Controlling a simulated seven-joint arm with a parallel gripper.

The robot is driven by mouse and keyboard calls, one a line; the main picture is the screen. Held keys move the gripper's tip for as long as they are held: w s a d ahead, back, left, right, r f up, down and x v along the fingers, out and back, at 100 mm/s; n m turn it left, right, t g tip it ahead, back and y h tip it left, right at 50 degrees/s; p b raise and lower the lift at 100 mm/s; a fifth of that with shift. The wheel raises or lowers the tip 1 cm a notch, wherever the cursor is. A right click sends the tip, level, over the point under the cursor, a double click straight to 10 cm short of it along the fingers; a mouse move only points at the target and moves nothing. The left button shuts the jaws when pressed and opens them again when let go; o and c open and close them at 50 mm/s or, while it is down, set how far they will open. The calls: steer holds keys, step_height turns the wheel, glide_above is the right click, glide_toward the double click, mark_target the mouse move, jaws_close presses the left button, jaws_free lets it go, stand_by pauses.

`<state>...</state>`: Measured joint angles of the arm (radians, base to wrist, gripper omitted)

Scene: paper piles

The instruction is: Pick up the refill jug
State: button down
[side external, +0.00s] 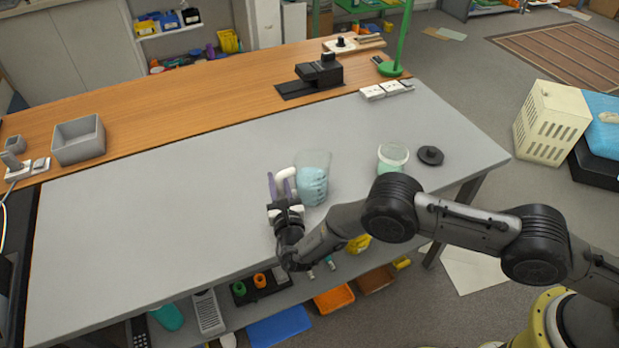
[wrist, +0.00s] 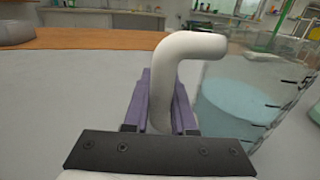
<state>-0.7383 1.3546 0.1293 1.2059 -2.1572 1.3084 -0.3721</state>
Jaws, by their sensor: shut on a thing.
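The refill jug (side external: 313,179) is a clear vessel with pale blue liquid and a white handle, near the front edge of the grey worktop. In the wrist view the jug's clear body (wrist: 250,95) stands to the right, with dark level marks on it. Its white handle (wrist: 185,50) rises between my purple fingers. My gripper (side external: 281,184) is shut on the handle at the jug's left side; it also shows in the wrist view (wrist: 163,100). The jug looks upright. I cannot tell whether its base touches the worktop.
A second clear container (side external: 392,158) with greenish contents stands right of the jug, beside a black round lid (side external: 430,155). A grey bin (side external: 79,140) sits at the back left. The worktop's left middle is clear.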

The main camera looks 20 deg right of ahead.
steer(key=shift+r, duration=0.2)
stand_by(0.5)
steer(key=shift+r, duration=0.55)
step_height(320, 180, up, 2)
steer(key=shift+r, duration=0.2)
steer(key=s+d+r, duration=0.6)
steer(key=s+r, duration=0.3)
steer(key=s, duration=0.3)
steer(key=shift+s+d+r, duration=0.15)
steer(key=shift+s+d, duration=0.05)
steer(key=shift+s, duration=0.05)
steer(key=shift+w, duration=0.1)
stand_by(0.5)
